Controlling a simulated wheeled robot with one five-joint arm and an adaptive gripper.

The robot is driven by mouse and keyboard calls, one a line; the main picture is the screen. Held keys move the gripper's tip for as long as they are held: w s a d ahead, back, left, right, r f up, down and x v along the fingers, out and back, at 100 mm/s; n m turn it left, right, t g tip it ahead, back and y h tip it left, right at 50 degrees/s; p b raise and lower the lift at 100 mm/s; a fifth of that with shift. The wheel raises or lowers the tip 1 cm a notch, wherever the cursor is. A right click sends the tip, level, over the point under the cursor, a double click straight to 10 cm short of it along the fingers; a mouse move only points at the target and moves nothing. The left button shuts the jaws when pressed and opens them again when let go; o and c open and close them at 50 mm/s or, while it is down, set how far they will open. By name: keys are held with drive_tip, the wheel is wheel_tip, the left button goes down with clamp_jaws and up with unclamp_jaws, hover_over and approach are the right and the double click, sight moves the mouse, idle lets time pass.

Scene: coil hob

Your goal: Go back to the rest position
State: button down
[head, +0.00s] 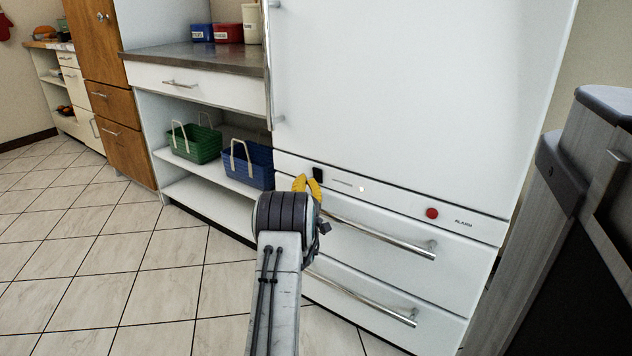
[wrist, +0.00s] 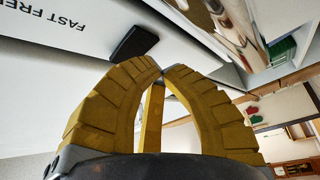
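My gripper (head: 307,183) has yellow fingers and is held out in front of the white fridge-freezer (head: 415,90), close to its control strip. In the wrist view its curved fingertips (wrist: 161,70) come together with nothing between them. A black rocker switch (head: 318,174) on the strip is just beyond the fingertips. It also shows in the wrist view (wrist: 134,43), beside lettering that reads "FAST FREE". I cannot tell whether a fingertip touches the switch.
A red alarm button (head: 432,213) and two drawer handles (head: 372,236) are on the freezer front. A green basket (head: 195,143) and a blue basket (head: 247,165) stand on the low shelf at left. A grey cabinet (head: 585,190) is close at right. Tiled floor (head: 120,265) is clear at left.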

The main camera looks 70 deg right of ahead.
idle(0.5)
